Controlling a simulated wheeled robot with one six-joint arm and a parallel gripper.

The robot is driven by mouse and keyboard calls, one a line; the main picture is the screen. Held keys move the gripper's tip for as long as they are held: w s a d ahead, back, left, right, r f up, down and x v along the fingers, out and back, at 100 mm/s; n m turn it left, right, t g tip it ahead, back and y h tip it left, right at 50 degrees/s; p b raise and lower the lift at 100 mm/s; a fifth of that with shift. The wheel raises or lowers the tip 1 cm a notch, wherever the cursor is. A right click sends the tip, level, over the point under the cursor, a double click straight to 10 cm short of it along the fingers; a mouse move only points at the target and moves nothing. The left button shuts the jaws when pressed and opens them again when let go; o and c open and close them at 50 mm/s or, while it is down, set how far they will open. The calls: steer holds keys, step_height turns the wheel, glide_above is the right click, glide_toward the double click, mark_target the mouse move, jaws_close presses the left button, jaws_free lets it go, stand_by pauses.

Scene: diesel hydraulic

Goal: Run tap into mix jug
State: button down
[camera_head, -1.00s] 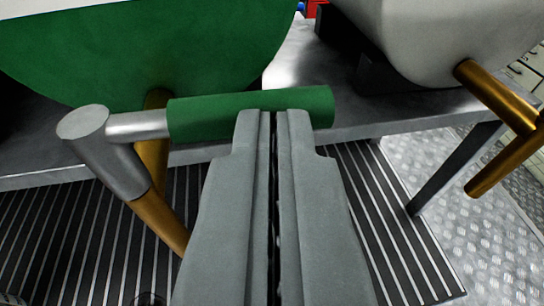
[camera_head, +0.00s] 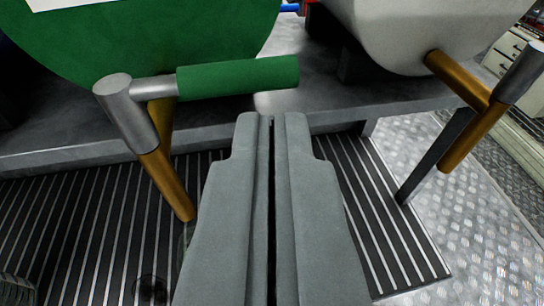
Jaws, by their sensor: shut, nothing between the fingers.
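A tap (camera_head: 132,110) with a brass spout and a grey body sits under a green drum (camera_head: 150,45). Its green lever handle (camera_head: 238,77) points to the right. My gripper (camera_head: 272,118) is shut and empty, just below and in front of the handle, with a gap showing between them in the picture. A glassy, see-through shape (camera_head: 186,238) shows faintly below the spout, partly hidden by my gripper; I cannot tell whether it is the mix jug.
A white drum (camera_head: 400,30) with a second brass tap (camera_head: 470,125) stands to the right. Both drums rest on a grey metal bench (camera_head: 60,145). Ribbed dark matting (camera_head: 75,225) lies below, with open chequer-plate floor (camera_head: 470,230) at the right.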

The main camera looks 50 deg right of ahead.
steer(key=s+d+v, duration=0.1)
steer(key=v, duration=0.8)
steer(key=shift+s, duration=0.4)
steer(key=shift+a+r, duration=0.1)
stand_by(0.3)
steer(key=s+d+f+n+y, duration=0.3)
steer(key=d+f+n+y, duration=0.15)
steer(key=d, duration=0.25)
steer(key=s+d+f+n+y, duration=0.25)
steer(key=d+f+y, duration=0.2)
steer(key=d, duration=0.25)
steer(key=s+d+n+t+y, duration=0.1)
steer(key=s+d+t, duration=0.2)
steer(key=s, duration=0.3)
steer(key=s+d+r+n+t+y, duration=0.1)
steer(key=s+d+t+y, duration=0.1)
steer(key=s+d+t, duration=0.2)
steer(key=shift+s+d+r+n, duration=0.15)
steer(key=shift+s+d+n, duration=0.2)
steer(key=shift+s, duration=0.75)
